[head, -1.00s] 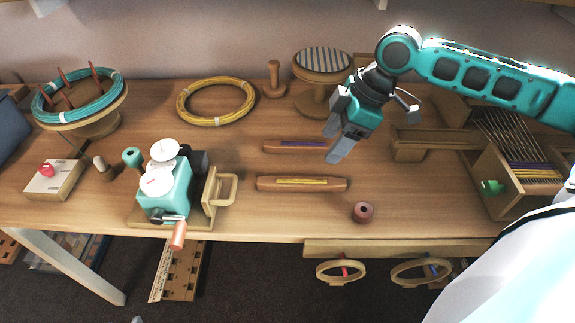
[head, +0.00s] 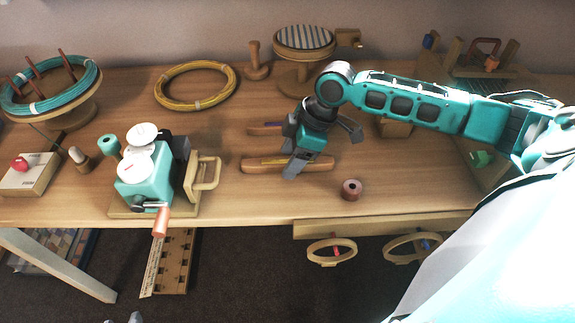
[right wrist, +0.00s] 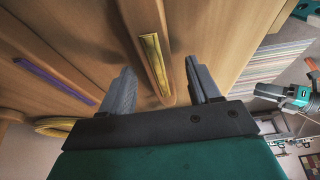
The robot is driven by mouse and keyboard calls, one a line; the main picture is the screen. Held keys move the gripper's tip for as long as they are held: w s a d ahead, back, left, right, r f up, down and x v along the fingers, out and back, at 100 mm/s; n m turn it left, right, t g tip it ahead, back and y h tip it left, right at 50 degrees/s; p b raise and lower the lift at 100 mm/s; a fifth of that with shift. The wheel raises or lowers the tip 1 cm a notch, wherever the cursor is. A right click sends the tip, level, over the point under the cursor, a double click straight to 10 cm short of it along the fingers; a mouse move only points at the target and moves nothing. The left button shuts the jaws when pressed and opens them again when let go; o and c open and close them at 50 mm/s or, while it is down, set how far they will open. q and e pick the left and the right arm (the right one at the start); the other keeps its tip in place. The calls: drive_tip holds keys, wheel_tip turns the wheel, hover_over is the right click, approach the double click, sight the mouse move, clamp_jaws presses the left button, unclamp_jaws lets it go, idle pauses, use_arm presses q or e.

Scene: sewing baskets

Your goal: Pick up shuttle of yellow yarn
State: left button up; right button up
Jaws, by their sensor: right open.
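The shuttle of yellow yarn (head: 258,165) is a long wooden boat shape with a yellow strip, lying flat on the table near its front. It also shows in the right wrist view (right wrist: 155,62). My right gripper (head: 293,172) is over the shuttle's right half and hides part of it. In the right wrist view its open fingers (right wrist: 163,88) stand on either side of the shuttle, with gaps; I cannot tell how far above it they are. A second shuttle, with purple yarn (right wrist: 60,82), lies behind and also shows in the head view (head: 262,128).
A brown spool (head: 351,189) stands right of the yellow shuttle. A teal winder (head: 145,182) with a wooden handle stands to the left.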

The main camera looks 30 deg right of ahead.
drive_tip(key=shift+f, duration=0.15)
clamp_jaws()
idle(0.5)
